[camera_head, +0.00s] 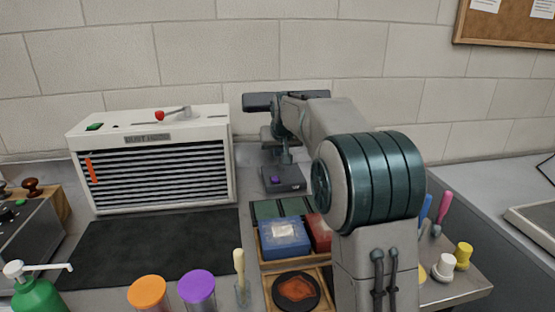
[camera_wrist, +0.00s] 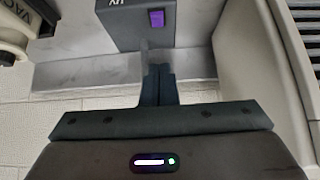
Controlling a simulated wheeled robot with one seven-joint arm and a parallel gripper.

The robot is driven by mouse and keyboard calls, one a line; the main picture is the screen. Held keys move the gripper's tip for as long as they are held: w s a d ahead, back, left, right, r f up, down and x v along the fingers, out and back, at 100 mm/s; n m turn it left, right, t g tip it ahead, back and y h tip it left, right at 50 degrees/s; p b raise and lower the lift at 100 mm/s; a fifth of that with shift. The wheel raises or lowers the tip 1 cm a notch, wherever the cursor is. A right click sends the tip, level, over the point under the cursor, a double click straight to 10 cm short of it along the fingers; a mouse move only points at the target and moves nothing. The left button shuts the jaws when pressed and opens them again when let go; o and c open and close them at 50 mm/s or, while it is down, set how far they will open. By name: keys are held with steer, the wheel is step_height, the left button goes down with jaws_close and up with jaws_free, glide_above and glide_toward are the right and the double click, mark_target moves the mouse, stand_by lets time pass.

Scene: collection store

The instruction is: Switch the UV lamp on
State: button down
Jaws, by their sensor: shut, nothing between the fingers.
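The UV lamp's grey base (camera_head: 291,187) stands on the bench, right of the dust hood. It has a purple switch (camera_head: 275,180) on its front. In the wrist view the lamp base (camera_wrist: 128,30), marked UV, is at the top, with the purple switch (camera_wrist: 157,18) facing me. My gripper (camera_wrist: 157,70) is shut and empty, its fingertips just short of the base, nearly in line with the switch. No contact is visible. In the head view my gripper (camera_head: 286,157) is just above the base, partly hidden by my arm. I cannot tell whether the lamp is lit.
The dust hood (camera_head: 150,165) stands close on the left. A device marked VAC (camera_wrist: 15,35) is at the wrist view's left edge. In front are a blue box (camera_head: 284,238), a dark round dish (camera_head: 297,291) and orange (camera_head: 147,291) and purple (camera_head: 197,288) jars. The dark mat (camera_head: 150,250) is clear.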

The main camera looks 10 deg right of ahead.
glide_above(275, 179)
steer(key=s, duration=0.2)
steer(key=f, duration=0.7)
steer(key=shift+w+a+p, duration=0.1)
steer(key=shift+w+p, duration=0.1)
steer(key=shift+p, duration=0.1)
steer(key=shift+s+f, duration=0.2)
steer(key=shift+f, duration=1)
steer(key=shift+s+f, duration=0.1)
steer(key=shift+f, duration=0.55)
